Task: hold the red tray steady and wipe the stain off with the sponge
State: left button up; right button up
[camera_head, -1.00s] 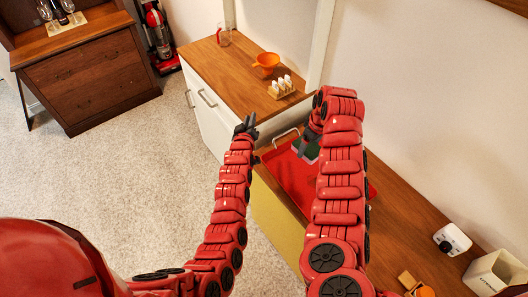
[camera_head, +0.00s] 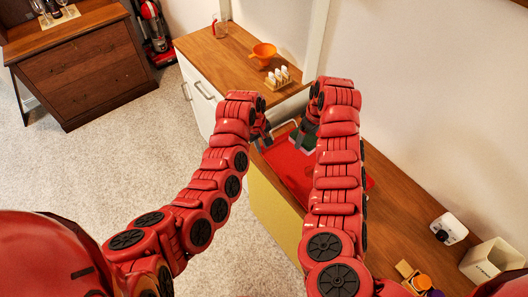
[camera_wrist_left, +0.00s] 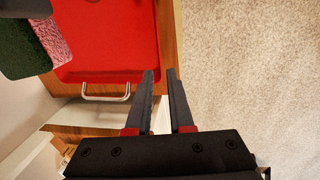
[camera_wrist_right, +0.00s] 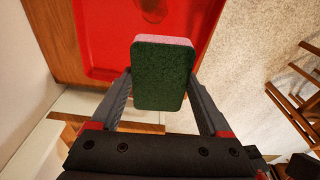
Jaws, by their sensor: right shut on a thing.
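The red tray (camera_head: 285,166) lies on the wooden counter top, mostly behind my arms in the head view. In the left wrist view the tray (camera_wrist_left: 105,40) shows its metal handle (camera_wrist_left: 106,92). A dark stain (camera_wrist_right: 152,8) marks the tray in the right wrist view. I cannot tell whether the sponge touches the tray.
A white cabinet with a wooden top (camera_head: 225,60) stands beyond the tray, holding an orange cup (camera_head: 263,53) and a toast rack (camera_head: 279,76). At right are a white box (camera_head: 492,262) and a white round-faced item (camera_head: 449,229). Open carpet lies left.

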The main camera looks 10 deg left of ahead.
pick_arm(q)
jog(key=f, duration=0.5)
jog(key=w+d+f, duration=0.1)
jog(key=f, duration=0.2)
jog(key=shift+s+d+f, duration=0.1)
jog(key=shift+d+f, duration=0.1)
jog(key=shift+f, duration=1)
jog(key=shift+w+f, duration=0.25)
grip_shut()
dwell(0.8)
